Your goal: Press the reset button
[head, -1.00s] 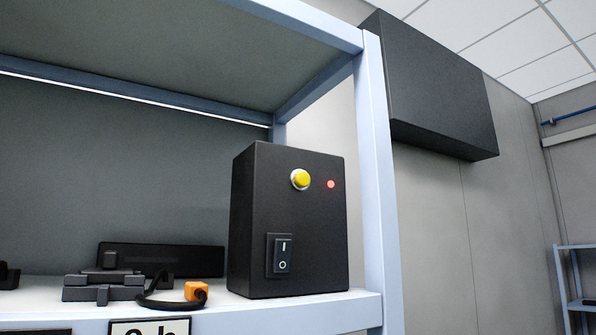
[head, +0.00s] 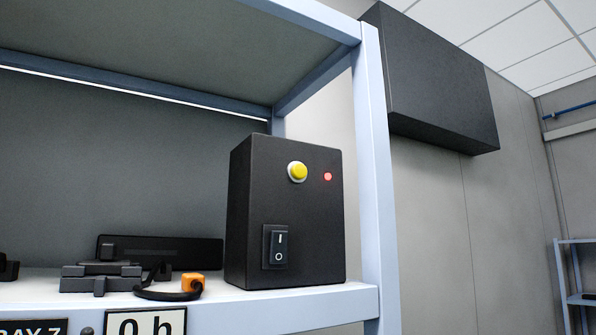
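A yellow round button (head: 298,172) with a pale ring sits high on the front of a black box (head: 322,228). I take it to be the reset button; no label shows on it. A small red light (head: 327,177) glows to its right. A black rocker switch (head: 277,247) marked I and O is lower left on the same face. The box stands upright at the right end of a shelf (head: 260,304). Neither of my grippers is in view.
A shelf post (head: 373,180) rises right beside the box. Left of the box lie an orange connector (head: 193,281) on a black cable, a dark stepped block (head: 102,276) and a long black device (head: 190,251). A big dark wall cabinet (head: 430,80) hangs behind. The space before the box is clear.

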